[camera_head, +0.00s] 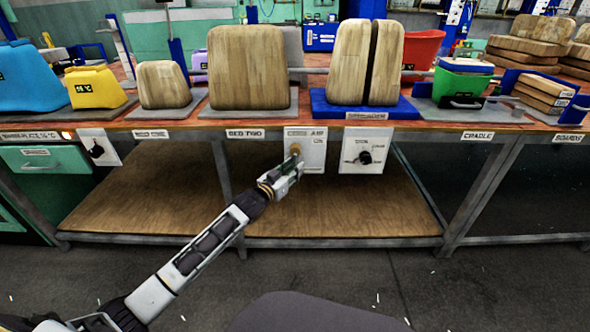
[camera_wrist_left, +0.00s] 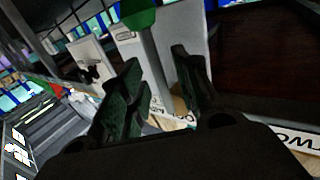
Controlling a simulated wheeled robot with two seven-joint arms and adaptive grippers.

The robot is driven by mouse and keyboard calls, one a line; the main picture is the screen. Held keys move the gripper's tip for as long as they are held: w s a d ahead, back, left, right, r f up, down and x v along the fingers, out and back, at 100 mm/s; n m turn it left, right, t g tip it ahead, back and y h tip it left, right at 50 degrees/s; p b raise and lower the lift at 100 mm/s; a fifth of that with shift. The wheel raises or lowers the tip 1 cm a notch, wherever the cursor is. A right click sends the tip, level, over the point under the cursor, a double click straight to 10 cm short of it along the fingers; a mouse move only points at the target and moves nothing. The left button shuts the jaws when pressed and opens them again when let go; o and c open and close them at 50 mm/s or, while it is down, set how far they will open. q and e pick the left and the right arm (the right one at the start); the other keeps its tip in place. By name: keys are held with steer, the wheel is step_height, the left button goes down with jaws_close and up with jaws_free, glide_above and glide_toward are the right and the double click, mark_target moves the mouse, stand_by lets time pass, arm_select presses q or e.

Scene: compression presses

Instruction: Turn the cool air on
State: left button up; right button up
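The white cool air panel (camera_head: 316,150) hangs on the front edge of the bench, with a partly readable label ending in "AIR" and "ON" below. A small brass-coloured knob (camera_head: 295,149) is at its left side. My left gripper (camera_head: 291,165) is right at this knob, covering the panel's lower left. In the left wrist view my left gripper (camera_wrist_left: 155,95) has its two dark fingers apart, with a pale panel between and beyond them. A tan patch (camera_wrist_left: 180,104) shows beside the right finger. I cannot tell whether the fingers touch the knob. My right gripper is out of view.
Another switch panel (camera_head: 97,150) is at the left. Wooden blocks (camera_head: 247,67) and coloured tubs stand on the bench. The lower shelf (camera_head: 330,190) is bare.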

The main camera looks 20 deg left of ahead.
arm_select(q)
steer(key=shift+w+d, duration=0.2)
steer(key=shift+w, duration=0.45)
jaws_close()
